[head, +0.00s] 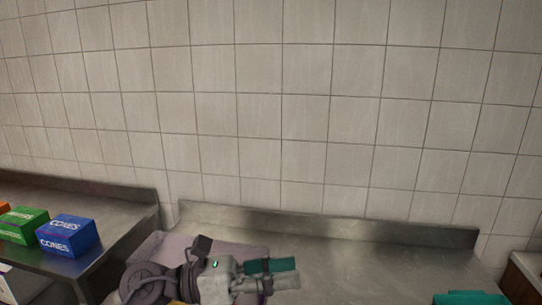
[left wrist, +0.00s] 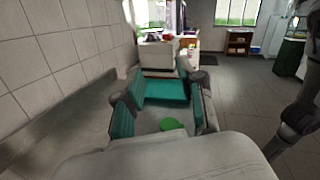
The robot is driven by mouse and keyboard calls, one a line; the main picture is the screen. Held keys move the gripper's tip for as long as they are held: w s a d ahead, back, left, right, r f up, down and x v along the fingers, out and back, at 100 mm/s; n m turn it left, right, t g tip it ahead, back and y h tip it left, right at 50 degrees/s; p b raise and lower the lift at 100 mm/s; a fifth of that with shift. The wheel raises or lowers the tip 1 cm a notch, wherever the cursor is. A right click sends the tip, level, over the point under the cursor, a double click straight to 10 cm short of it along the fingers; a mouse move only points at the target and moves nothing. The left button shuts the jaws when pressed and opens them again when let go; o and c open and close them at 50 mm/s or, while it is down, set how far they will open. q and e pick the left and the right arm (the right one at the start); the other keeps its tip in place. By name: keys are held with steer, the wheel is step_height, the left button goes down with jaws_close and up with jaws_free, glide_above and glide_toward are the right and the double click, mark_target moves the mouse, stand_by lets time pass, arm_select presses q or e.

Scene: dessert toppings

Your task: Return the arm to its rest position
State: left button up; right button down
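My left gripper (head: 284,274) reaches in from the lower left in the head view, over the steel counter, with teal finger pads. In the left wrist view my left gripper (left wrist: 160,103) has its two fingers apart, with nothing held between them. Beyond the fingers there is a teal tray (left wrist: 166,91) on the counter; its edge also shows at the lower right of the head view (head: 470,298). A small green thing (left wrist: 172,125) shows between the fingers. My right gripper is in neither view.
A blue cones box (head: 67,237) and a green cones box (head: 24,227) stand on the left counter. A pinkish tray (head: 238,250) lies behind my left gripper, partly hidden. The middle of the steel counter (head: 360,262) is clear, with a tiled wall behind.

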arm_select(q)
steer(key=w+a+n+t+y, duration=0.3)
steer(key=a+n+t+y, duration=0.15)
steer(key=n+t, duration=0.65)
steer(key=w+a+n+t+y, duration=0.3)
steer(key=a+n+t, duration=0.4)
steer(key=n, duration=0.9)
steer(key=s+a+f+n+g+y, duration=0.25)
steer(key=a+f+n+y, duration=0.3)
steer(key=f+n, duration=0.35)
steer(key=s+a+f+n+g+y, duration=0.2)
steer(key=a+f+n+g+y, duration=0.15)
steer(key=f+n+y, duration=0.55)
steer(key=s+a+f+n+g+h, duration=0.1)
steer(key=s+f+n+g+h, duration=0.1)
steer(key=s+f+g, duration=0.55)
steer(key=s+a+f+n+g+h, duration=0.1)
steer(key=s+f+n+g, duration=0.15)
steer(key=s+f, duration=0.9)
steer(key=s+f+m+g, duration=0.1)
steer(key=s+f, duration=0.1)
steer(key=f, duration=1)
steer(key=s+f, duration=0.2)
steer(key=f, duration=0.9)
steer(key=s+a+f+g, duration=0.1)
steer(key=s+a+f, duration=0.1)
steer(key=s+f, duration=1.4)
steer(key=shift+a+f+g, duration=0.25)
steer(key=shift+a+g, duration=0.05)
